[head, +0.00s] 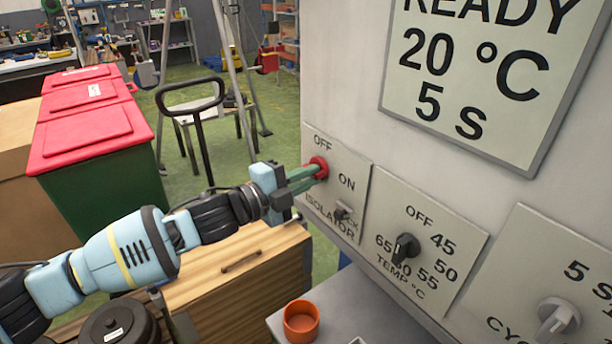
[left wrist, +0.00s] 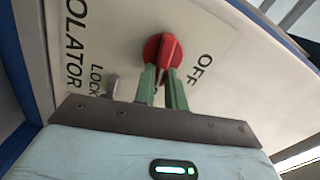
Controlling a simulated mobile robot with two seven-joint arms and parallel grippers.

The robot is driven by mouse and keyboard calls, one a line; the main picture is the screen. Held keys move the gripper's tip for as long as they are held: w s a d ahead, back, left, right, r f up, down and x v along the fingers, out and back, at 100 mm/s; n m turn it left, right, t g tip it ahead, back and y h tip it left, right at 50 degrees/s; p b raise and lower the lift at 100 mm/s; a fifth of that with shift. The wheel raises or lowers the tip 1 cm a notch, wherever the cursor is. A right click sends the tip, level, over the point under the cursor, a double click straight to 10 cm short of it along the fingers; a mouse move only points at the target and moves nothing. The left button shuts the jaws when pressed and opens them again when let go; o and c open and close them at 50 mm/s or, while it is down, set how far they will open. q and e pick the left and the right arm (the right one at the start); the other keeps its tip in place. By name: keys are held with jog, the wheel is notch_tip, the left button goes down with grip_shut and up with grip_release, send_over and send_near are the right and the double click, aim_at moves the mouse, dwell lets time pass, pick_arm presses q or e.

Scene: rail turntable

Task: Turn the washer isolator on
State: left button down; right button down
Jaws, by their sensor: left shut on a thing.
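The red isolator knob (head: 320,166) is on the plate marked OFF, ON, LOCK and ISOLATOR, at the left of the pale machine front. My left gripper (head: 316,173) reaches it from the left, and its two green fingers are shut on the knob. In the left wrist view the red knob (left wrist: 163,48) sits at the fingertips, with OFF to its right. The fingers partly hide it, and I cannot tell exactly where it points. A small metal LOCK lever (head: 343,210) sits below ON. My right gripper is not in view.
Right of the isolator are a black temperature knob (head: 405,248) and a grey cycle knob (head: 557,318). The display (head: 475,75) reads READY, 20 °C, 5 s. An orange cup (head: 301,321) stands below. Red-lidded bins (head: 90,125) are at the left.

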pick_arm(q)
jog(key=shift+f+m, duration=0.1)
jog(key=shift+m, duration=1)
jog(key=c, duration=1.5)
grip_release()
jog(key=shift+o, duration=0.2)
jog(key=v, duration=0.7)
jog(key=shift+s+a, duration=0.25)
jog(key=shift+a, duration=0.05)
